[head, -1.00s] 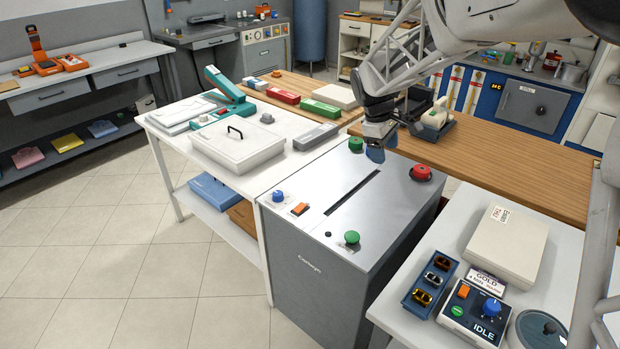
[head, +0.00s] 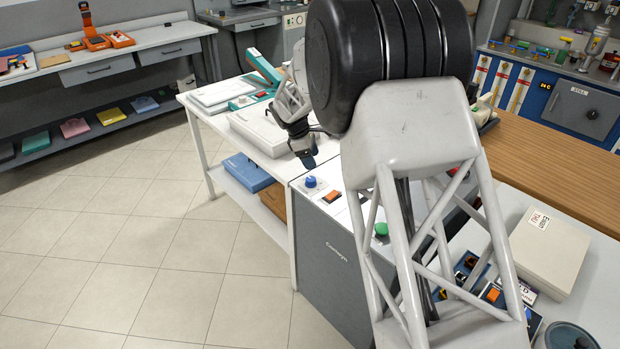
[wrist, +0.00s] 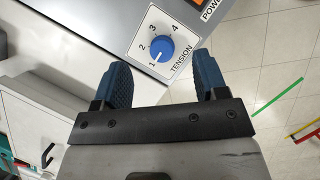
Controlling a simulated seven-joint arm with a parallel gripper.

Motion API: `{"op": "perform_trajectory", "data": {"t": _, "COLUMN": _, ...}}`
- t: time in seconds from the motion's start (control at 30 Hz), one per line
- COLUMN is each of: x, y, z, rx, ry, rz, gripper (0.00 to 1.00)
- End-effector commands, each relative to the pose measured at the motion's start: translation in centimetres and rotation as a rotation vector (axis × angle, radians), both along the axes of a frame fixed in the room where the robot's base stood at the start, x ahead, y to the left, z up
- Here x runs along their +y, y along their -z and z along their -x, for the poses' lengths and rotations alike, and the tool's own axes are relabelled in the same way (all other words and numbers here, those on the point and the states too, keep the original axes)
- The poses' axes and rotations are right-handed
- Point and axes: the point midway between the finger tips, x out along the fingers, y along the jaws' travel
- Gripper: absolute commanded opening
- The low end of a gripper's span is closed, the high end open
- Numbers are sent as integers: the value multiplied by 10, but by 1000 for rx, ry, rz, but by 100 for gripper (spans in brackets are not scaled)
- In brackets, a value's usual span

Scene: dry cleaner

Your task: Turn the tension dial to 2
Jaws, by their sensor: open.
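The tension dial is a blue knob (wrist: 161,48) on a white plate (wrist: 143,30) marked 1 to 4 and TENSION. In the wrist view its white pointer line is toward the 1. The knob also shows in the head view (head: 310,181) at the near left corner of the grey machine's top. My gripper (wrist: 163,76) is open, with a blue finger on either side below the knob in the wrist view. The fingertips do not appear to touch it. In the head view my gripper (head: 308,162) hangs just above the knob.
An orange switch (head: 332,197) marked POWER sits beside the dial on the machine (head: 335,255). A green button (head: 381,229) is farther right. A white lidded box (head: 262,135) is on the table to the left. My arm hides much of the machine top.

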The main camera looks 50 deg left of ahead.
Motion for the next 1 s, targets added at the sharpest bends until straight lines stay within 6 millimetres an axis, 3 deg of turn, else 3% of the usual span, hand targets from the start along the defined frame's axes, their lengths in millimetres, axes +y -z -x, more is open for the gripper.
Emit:
{"op": "perform_trajectory", "data": {"t": 0.1, "x": 19, "y": 13, "z": 12, "rx": 2, "ry": -42, "rz": 15, "gripper": 66}}
{"op": "perform_trajectory", "data": {"t": 0.27, "x": 29, "y": 20, "z": 19, "rx": 3, "ry": -64, "rz": 22, "gripper": 66}}
{"op": "perform_trajectory", "data": {"t": 0.73, "x": 28, "y": 23, "z": 18, "rx": 4, "ry": -65, "rz": 23, "gripper": 66}}
{"op": "perform_trajectory", "data": {"t": 1.0, "x": 22, "y": 42, "z": 13, "rx": 4, "ry": -64, "rz": 24, "gripper": 66}}
